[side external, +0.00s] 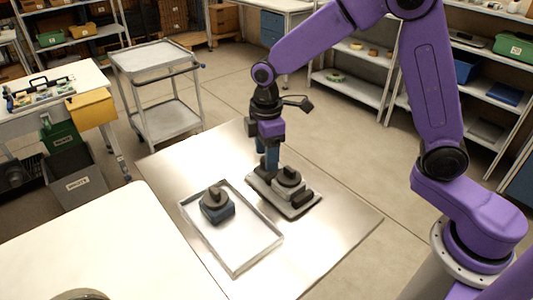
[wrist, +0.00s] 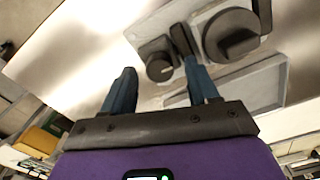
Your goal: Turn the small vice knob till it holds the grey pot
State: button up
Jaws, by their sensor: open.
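The small vice (side external: 284,196) stands on the metal sheet, on a pale base plate. The grey pot (side external: 289,177) sits upright on it, a round dark-grey body with a raised bar on top. In the wrist view the pot (wrist: 230,38) lies between two dark jaws; whether both touch it I cannot tell. The small black round knob (wrist: 160,62) is beside the near jaw (wrist: 185,40). My gripper (side external: 268,166) points down at the vice's left end. In the wrist view my gripper (wrist: 160,90) is open and empty, with the knob beyond the gap between its blue fingers.
A shallow grey tray (side external: 236,263) lies left of the vice, holding a blue-based part with a dark round top (side external: 217,203). The metal sheet (side external: 335,222) is clear to the right. A white table (side external: 105,245) is at the front left and a trolley (side external: 158,60) stands behind.

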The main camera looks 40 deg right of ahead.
jog(key=shift+f, duration=0.4)
jog(key=shift+c, duration=0.2)
jog(key=c, duration=1)
